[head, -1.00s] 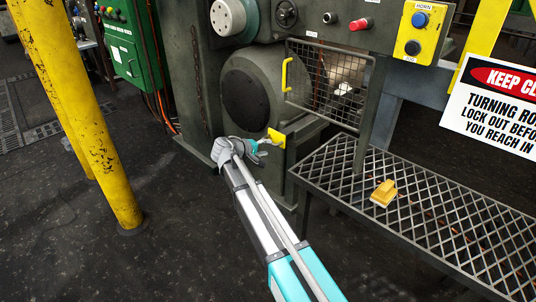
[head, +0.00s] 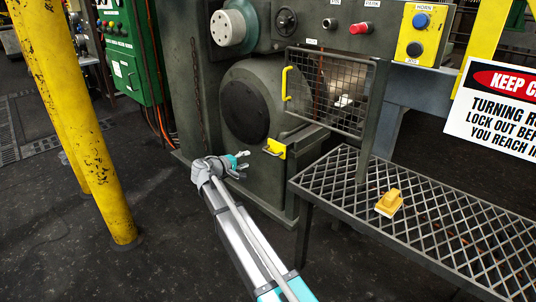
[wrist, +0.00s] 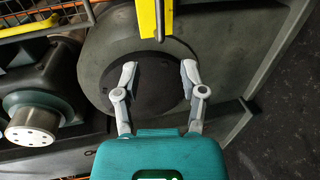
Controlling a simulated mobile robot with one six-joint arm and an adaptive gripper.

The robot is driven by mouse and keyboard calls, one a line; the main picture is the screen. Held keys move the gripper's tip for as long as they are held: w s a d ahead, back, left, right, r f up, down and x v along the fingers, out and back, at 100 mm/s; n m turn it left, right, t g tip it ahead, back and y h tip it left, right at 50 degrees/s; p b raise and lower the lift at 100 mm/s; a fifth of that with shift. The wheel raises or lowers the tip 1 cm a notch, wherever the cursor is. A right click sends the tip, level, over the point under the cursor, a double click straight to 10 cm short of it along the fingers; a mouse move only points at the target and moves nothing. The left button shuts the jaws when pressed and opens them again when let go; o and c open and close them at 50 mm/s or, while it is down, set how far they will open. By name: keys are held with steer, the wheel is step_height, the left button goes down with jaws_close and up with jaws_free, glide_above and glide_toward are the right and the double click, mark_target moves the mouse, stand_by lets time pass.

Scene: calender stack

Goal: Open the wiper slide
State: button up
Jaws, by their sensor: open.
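The wiper slide appears to be the dark drawer-like block (head: 303,141) below the mesh guard. Its front has a yellow plate (head: 278,149) with a small grey handle (head: 268,152). How far the slide stands out is hard to tell. My gripper (head: 243,166) is open and empty, to the left of and slightly below the handle, clearly apart from it. In the wrist view, the yellow plate (wrist: 147,18) and its grey handle (wrist: 160,20) show at the top edge, beyond my open fingers (wrist: 158,78). The rest of the slide is mostly out of that view.
The mesh guard (head: 335,92) with its yellow handle (head: 286,84) hangs above the slide. A grated platform (head: 335,174) to the right carries a yellow block (head: 389,203). A yellow post (head: 104,180) stands at left. The floor around my arm is clear.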

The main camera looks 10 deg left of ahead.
mark_target(270, 152)
steer(key=b+x, duration=0.3)
steer(key=x, duration=1)
steer(key=shift+w+d, duration=0.15)
steer(key=shift+w, duration=0.15)
jaws_close()
